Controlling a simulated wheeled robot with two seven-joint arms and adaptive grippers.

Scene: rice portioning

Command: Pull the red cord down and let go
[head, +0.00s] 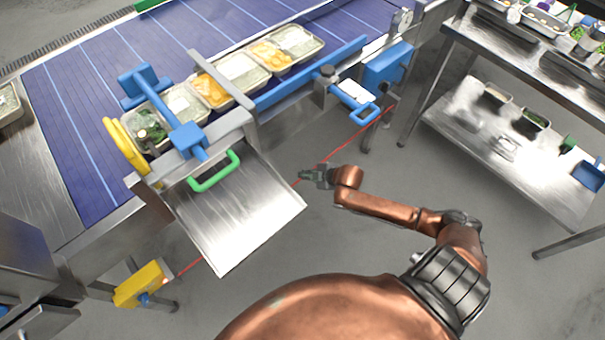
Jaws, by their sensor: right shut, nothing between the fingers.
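The red cord (345,142) is a thin line. It runs from under the blue box on the right of the conveyor, down-left past my right gripper, behind the steel chute, to a yellow box (141,285) at lower left. My right gripper (302,175) is at the cord, just right of the chute's corner. Its fingers are shut with nothing between them. The cord passes close by the fingertips; I cannot tell whether they touch it. My left gripper is not in view.
The steel chute (235,215) with a green handle (214,172) juts out left of the gripper. A blue conveyor (80,110) carries several food trays. A blue handle (360,110) sticks out above. A steel rack (505,165) stands right. The floor between is clear.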

